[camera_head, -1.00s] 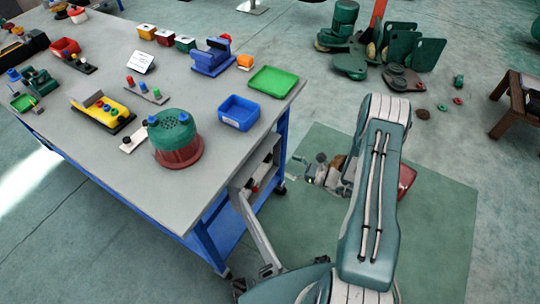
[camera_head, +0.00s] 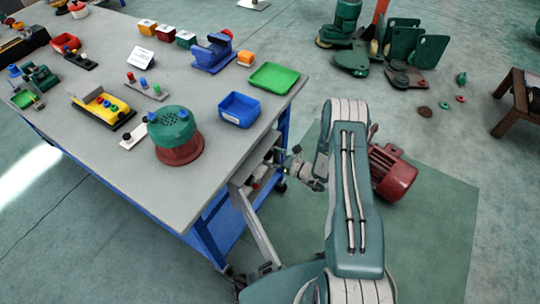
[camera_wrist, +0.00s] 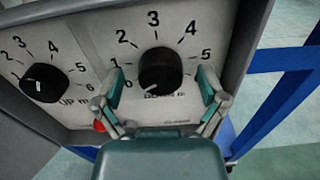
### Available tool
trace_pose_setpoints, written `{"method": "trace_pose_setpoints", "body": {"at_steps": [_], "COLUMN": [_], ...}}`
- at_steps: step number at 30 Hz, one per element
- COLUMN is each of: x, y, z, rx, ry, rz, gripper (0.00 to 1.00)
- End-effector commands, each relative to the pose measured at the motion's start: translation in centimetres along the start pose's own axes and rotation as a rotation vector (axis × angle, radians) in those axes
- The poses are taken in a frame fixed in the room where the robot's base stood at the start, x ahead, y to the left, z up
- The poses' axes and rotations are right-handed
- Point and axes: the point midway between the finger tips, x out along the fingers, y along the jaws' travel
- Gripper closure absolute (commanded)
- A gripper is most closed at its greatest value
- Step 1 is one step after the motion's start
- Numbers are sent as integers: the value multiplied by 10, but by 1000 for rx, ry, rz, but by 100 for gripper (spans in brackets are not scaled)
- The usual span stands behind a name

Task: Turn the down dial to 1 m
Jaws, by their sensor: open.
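The down dial (camera_wrist: 160,70), a round black knob on a pale panel (camera_wrist: 100,45), is in the wrist view. Its scale runs from 0 at the lower left up over the top. A white mark on its face appears to point to the lower left, near 0. My gripper (camera_wrist: 162,84) is open, one finger on each side of the dial. Gaps show between the fingers and the knob; contact lower down cannot be told. The up dial (camera_wrist: 44,83), a similar black knob, is to the left.
A red button (camera_wrist: 99,126) is low on the panel, left of my gripper. The blue table frame (camera_wrist: 285,60) is at the right. In the head view, the table (camera_head: 100,150) bears several parts and trays. A red motor (camera_head: 393,172) is on the floor mat right of my arm.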

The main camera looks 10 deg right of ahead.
Motion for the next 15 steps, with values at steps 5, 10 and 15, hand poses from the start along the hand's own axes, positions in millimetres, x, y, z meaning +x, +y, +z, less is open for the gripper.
{"method": "trace_pose_setpoints", "body": {"at_steps": [5,10,15], "x": [4,4,4], "y": [0,0,0], "z": [0,0,0], "rx": [0,-1,-1], "ry": [0,1,1], "rz": [-1,0,0], "gripper": [8,22,91]}}
